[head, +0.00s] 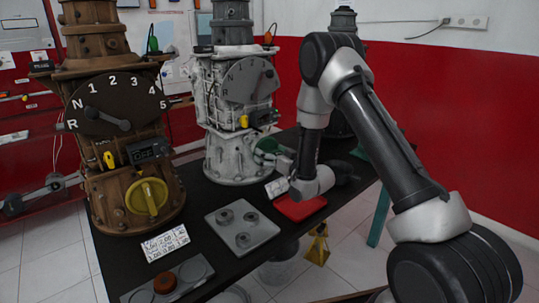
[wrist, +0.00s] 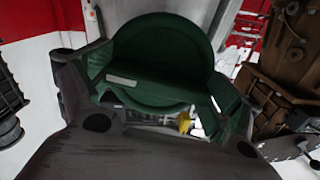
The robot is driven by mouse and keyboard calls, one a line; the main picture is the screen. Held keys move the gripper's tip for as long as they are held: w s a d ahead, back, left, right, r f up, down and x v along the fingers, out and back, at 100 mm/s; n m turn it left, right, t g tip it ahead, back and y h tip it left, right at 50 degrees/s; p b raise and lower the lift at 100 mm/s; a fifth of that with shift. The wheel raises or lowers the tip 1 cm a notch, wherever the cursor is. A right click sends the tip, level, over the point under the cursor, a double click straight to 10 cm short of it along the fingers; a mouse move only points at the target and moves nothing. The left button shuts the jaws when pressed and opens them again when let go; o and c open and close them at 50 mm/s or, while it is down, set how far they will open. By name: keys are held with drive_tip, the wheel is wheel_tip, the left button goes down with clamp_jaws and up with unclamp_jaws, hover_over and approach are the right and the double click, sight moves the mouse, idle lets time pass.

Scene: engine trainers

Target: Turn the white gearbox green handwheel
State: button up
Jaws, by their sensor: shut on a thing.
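The white gearbox (head: 232,110) stands upright on the dark table, with a grey dial on its front. Its green handwheel (head: 266,146) sits low on the right of its front, partly hidden by my gripper (head: 277,157). In the wrist view the green handwheel (wrist: 165,45) is large and round, with a raised bar across its face. My gripper (wrist: 160,90) is shut on the handwheel, with a finger on either side of it. The exact contact of the fingertips is hard to make out.
A brown gearbox (head: 125,120) with a yellow handwheel (head: 147,197) stands to the left. A grey plate with round parts (head: 242,227), a red tray (head: 299,208) and a label card (head: 165,242) lie on the table (head: 207,193). A further dark unit stands behind my arm.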

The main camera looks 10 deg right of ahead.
drive_tip(key=shift+f+m, duration=0.1)
drive_tip(key=shift+m, duration=0.2)
idle(0.4)
drive_tip(key=o, duration=0.7)
drive_tip(key=shift+o, duration=0.2)
drive_tip(key=v, duration=1.2)
